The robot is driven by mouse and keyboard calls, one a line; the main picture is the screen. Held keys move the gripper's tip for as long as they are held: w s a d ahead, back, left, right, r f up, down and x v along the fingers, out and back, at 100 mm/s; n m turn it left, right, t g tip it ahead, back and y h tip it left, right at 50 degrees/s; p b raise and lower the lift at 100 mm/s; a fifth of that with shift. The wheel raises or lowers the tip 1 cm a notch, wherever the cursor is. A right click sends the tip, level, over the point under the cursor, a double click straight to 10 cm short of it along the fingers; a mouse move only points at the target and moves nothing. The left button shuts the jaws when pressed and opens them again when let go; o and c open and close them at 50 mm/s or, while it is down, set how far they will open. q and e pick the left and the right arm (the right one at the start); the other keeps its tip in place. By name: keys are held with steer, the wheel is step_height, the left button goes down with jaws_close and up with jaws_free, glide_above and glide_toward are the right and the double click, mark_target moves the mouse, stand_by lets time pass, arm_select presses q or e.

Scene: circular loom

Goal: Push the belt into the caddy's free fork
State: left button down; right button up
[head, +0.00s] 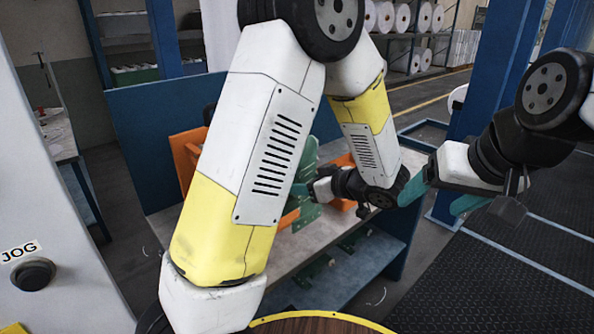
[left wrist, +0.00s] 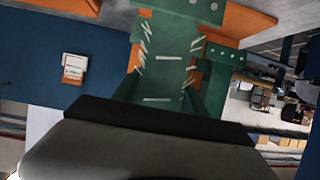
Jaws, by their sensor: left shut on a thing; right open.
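My left gripper (head: 308,189) reaches over the workbench to a green slotted upright (head: 307,160) between orange parts. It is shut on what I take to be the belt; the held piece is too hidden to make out. In the left wrist view, the green upright (left wrist: 165,65) with white slits stands straight ahead, with orange panels (left wrist: 245,22) around it. I take the upright for part of the caddy; I cannot tell which fork is free. My right gripper (head: 468,205) is open and empty, to the right of the bench and apart from it.
A blue panel (head: 135,135) stands behind the bench at left, and a blue post (head: 475,150) at right. Dark floor matting (head: 500,275) is clear at lower right.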

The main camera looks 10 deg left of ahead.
arm_select(q)
steer(key=w+a, duration=0.4)
steer(key=a, duration=0.2)
steer(key=shift+w, duration=0.2)
steer(key=shift+w+a, duration=0.1)
steer(key=shift+a, duration=0.15)
steer(key=shift+w+a, duration=0.5)
steer(key=shift+a, duration=0.15)
steer(key=shift+w+a, duration=0.1)
steer(key=shift+a, duration=0.1)
stand_by(0.6)
steer(key=shift+w+a, duration=0.45)
steer(key=shift+a, duration=0.2)
steer(key=shift+w+a, duration=0.45)
steer(key=shift+a, duration=0.2)
steer(key=c, duration=0.5)
jaws_free()
steer(key=shift+d, duration=0.1)
steer(key=v, duration=0.7)
steer(key=shift+s+d+r, duration=0.15)
steer(key=shift+s+d, duration=0.05)
steer(key=shift+d, duration=0.05)
